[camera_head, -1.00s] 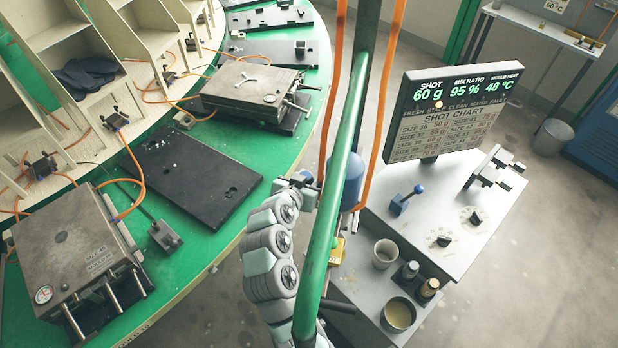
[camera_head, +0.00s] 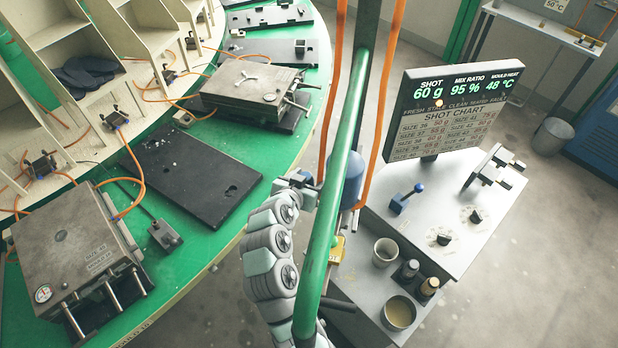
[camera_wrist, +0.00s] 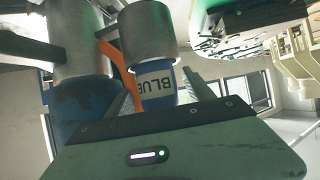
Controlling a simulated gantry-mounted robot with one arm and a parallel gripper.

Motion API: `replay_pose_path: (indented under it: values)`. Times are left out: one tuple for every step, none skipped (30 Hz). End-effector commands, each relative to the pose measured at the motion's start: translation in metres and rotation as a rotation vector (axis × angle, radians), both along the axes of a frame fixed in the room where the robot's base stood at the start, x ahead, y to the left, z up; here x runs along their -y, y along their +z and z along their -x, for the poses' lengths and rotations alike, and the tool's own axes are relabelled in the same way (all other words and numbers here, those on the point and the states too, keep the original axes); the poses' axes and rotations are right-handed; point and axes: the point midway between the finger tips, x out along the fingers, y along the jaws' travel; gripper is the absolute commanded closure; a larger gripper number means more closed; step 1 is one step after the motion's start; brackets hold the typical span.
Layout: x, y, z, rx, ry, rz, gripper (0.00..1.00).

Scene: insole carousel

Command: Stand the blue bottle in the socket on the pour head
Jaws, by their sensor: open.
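In the wrist view a blue bottle (camera_wrist: 158,92) with a white band lettered BLUE stands between the fingers of my gripper (camera_wrist: 162,86). Its end at the top of the picture meets a grey cylindrical sleeve (camera_wrist: 149,45); how deep it sits cannot be told. My gripper is open, with one finger on each side of the bottle. In the head view the green pole hides my gripper and the bottle. A large blue cylinder (camera_head: 352,180) shows behind that pole. In the wrist view a larger dark blue cylinder (camera_wrist: 82,108) under a grey one is left of the bottle.
The green pole (camera_head: 345,150) and orange hoses (camera_head: 378,110) run close beside my arm. A grey console (camera_head: 440,215) at right carries a screen (camera_head: 453,105), a cup (camera_head: 386,251) and small bottles. The green carousel (camera_head: 225,165) with moulds lies at left.

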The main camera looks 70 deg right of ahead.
Motion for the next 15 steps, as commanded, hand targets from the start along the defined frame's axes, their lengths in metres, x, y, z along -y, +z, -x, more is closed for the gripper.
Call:
replay_pose_path:
  values:
    - [0.0, 0.004, 0.0, 0.0, 0.0, 0.0, 0.39]
    - [-0.002, 0.004, 0.0, 0.0, 0.001, 0.0, 0.39]
    - [-0.006, 0.005, -0.001, 0.001, 0.002, 0.002, 0.39]
    - [-0.01, 0.007, -0.002, 0.002, 0.004, 0.004, 0.39]
    - [-0.014, 0.01, -0.002, 0.004, 0.005, 0.006, 0.39]
    - [-0.02, 0.013, -0.002, 0.005, 0.004, 0.006, 0.39]
    - [-0.026, 0.015, -0.002, 0.004, 0.005, 0.004, 0.39]
    - [-0.032, 0.017, -0.001, 0.003, 0.005, 0.003, 0.39]
    - [-0.04, 0.022, -0.002, 0.003, 0.008, 0.006, 0.39]
    - [-0.046, 0.026, -0.001, 0.003, 0.006, 0.005, 0.39]
    - [-0.052, 0.028, -0.001, 0.003, 0.005, 0.003, 0.39]
    - [-0.06, 0.032, -0.001, 0.003, 0.007, 0.004, 0.39]
    - [-0.066, 0.036, -0.001, 0.003, 0.007, 0.004, 0.39]
    - [-0.071, 0.039, 0.0, 0.002, 0.004, 0.004, 0.39]
    - [-0.077, 0.043, 0.0, 0.004, 0.006, 0.005, 0.39]
